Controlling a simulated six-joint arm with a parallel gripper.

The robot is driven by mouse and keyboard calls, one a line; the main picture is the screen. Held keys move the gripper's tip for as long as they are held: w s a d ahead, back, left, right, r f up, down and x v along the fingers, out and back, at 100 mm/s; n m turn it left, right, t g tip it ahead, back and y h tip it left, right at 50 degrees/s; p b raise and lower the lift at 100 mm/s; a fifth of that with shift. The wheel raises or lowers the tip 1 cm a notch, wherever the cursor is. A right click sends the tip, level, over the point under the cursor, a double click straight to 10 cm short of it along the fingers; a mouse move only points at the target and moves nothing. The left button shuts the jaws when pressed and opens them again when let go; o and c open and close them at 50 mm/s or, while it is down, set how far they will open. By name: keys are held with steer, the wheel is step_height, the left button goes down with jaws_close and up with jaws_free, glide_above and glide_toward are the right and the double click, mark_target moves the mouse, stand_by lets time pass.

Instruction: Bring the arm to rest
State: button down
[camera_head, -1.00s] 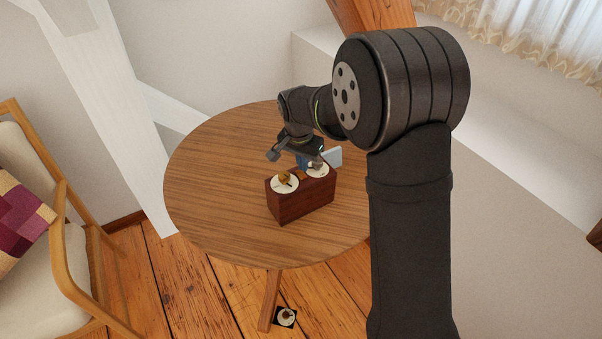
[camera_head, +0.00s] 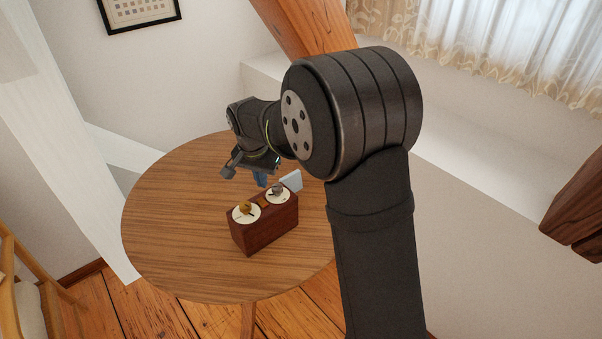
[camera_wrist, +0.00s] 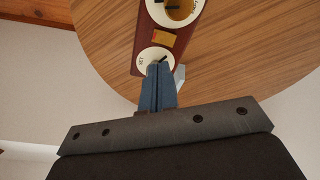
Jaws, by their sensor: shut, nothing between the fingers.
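My gripper (camera_head: 261,179) is shut and empty, its blue fingers pointing down above the table, just behind the dark red wooden box in the head view. In the wrist view the fingers (camera_wrist: 158,88) are pressed together and overlap the edge of the box's near dial. The box (camera_head: 262,232) stands on the round wooden table (camera_head: 175,250). Two white round dials are on its top: the left dial (camera_head: 246,214) bears a brass-coloured knob, and the right dial (camera_head: 277,194) a greyish one. A small yellow-brown plate (camera_wrist: 164,38) lies between the dials.
A pale upright card (camera_head: 291,181) stands close behind the box's right end. The table's left and front are clear. A white timber brace (camera_head: 75,150) rises at the left, a wooden beam (camera_head: 305,25) behind, and a chair (camera_head: 20,290) stands at lower left.

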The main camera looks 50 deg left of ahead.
step_height(320, 180, down, 7)
steer(key=shift+r, duration=0.1)
stand_by(0.3)
steer(key=shift+r, duration=0.1)
steer(key=shift+r, duration=3.7)
step_height(320, 180, up, 7)
steer(key=m+g+h, duration=0.1)
steer(key=m+h, duration=0.1)
steer(key=m, duration=0.3)
glide_above(265, 203)
steer(key=a, duration=0.3)
steer(key=shift+s+a+r+m+g, duration=0.15)
steer(key=shift+r+m+g, duration=0.25)
steer(key=shift+r, duration=0.65)
